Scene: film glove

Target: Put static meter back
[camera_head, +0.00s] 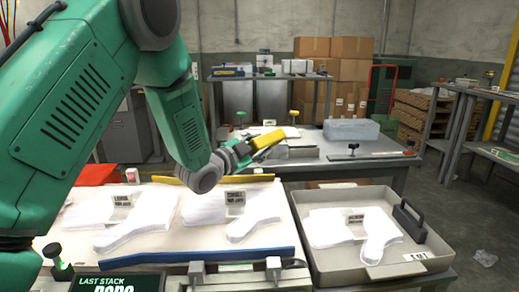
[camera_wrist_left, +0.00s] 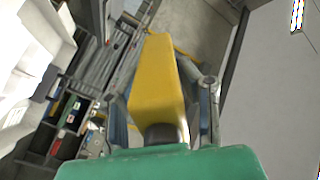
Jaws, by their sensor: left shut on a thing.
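The static meter, a yellow block-shaped device (camera_head: 267,140), is held by my left gripper (camera_head: 243,150) in the middle of the head view. In the left wrist view the yellow meter (camera_wrist_left: 157,85) fills the centre, with the gripper's fingers (camera_wrist_left: 163,118) on both sides of it. The left gripper is shut on it and holds it above the far side of the white work surface (camera_head: 165,240). The meter's far end points right, toward the back bench. My right gripper is not in view.
White film glove stacks (camera_head: 130,232) with small labels lie on the surface. A blue bar (camera_head: 215,254) edges the front. Behind stands a bench (camera_head: 385,167) with a grey-blue box (camera_head: 351,129).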

